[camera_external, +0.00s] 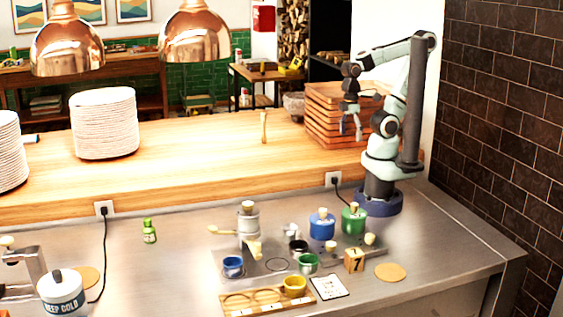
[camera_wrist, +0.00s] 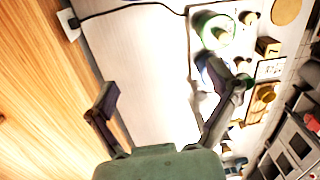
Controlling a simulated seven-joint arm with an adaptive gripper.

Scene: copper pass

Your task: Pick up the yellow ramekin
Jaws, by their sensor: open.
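The yellow ramekin (camera_external: 294,285) sits at the right end of a wooden tray (camera_external: 238,304) near the counter's front edge. In the wrist view the ramekin (camera_wrist: 266,93) is small, at the right, beyond my right finger. My gripper (camera_external: 350,130) is high above the counter's back, in front of the stacked wooden crates. It is well behind and above the ramekin. In the wrist view my gripper (camera_wrist: 165,88) has its fingers spread wide, with nothing between them but bare counter below.
A blue jar (camera_external: 322,225), a green jar (camera_external: 353,220), a green cup (camera_external: 307,263), a blue cup (camera_external: 233,266) and a numbered block (camera_external: 354,260) crowd around the ramekin. A white card (camera_external: 329,287) lies right of the tray. Wooden crates (camera_external: 335,115) stand beside my arm.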

